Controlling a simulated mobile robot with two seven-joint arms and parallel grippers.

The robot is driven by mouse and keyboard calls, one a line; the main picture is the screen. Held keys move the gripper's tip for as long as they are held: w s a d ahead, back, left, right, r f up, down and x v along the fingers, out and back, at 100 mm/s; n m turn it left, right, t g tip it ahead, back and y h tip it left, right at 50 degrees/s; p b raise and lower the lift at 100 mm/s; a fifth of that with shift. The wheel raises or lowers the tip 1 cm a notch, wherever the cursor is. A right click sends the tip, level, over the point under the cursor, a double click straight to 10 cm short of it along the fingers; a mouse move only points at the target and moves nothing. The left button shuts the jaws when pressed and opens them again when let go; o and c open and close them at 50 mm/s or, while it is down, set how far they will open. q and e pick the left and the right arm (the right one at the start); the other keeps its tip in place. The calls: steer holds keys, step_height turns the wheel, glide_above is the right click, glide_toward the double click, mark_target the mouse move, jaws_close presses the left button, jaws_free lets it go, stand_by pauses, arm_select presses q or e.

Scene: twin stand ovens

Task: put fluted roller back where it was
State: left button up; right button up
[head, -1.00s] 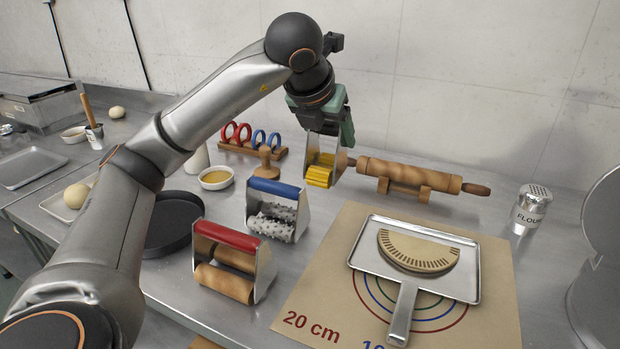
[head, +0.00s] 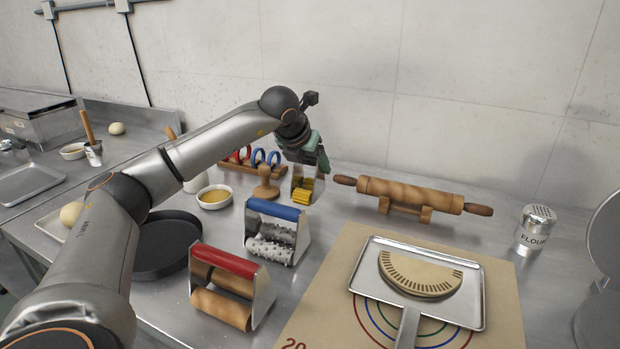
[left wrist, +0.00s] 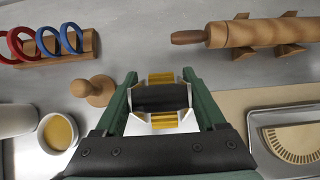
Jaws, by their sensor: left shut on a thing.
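The fluted roller (head: 302,196) is a yellow ridged cylinder in a metal frame with a black handle. My left gripper (head: 312,163) is shut on its handle, and the roller hangs upright below the fingers. In the left wrist view the black handle (left wrist: 160,97) lies between the green fingers, with yellow ridges showing on both sides. The roller is behind the blue-handled spiked roller (head: 271,240) and left of the wooden rolling pin (head: 410,193). I cannot tell whether it touches the table. The red-handled roller (head: 228,285) stands nearer. My right gripper is out of view.
A wooden stamp (head: 265,188) and a ring rack (head: 240,166) stand close left of the held roller. An oil bowl (head: 214,197) and black pan (head: 160,245) are further left. A tray with pastry (head: 365,280) lies on the mat at right.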

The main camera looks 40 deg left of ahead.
mark_target(309, 181)
arm_select(q)
steer(key=shift+w+a+f, duration=0.15)
steer(key=shift+f, duration=0.05)
steer(key=f, duration=0.3)
steer(key=shift+w+a+f, duration=0.15)
steer(key=shift+a, duration=0.15)
steer(key=shift+f, duration=0.25)
steer(key=shift+d+f+b, duration=0.15)
steer(key=shift+f+b, duration=0.45)
steer(key=shift+f, duration=0.1)
steer(key=o, duration=1.1)
steer(key=shift+f, duration=0.15)
steer(key=shift+o, duration=1.6)
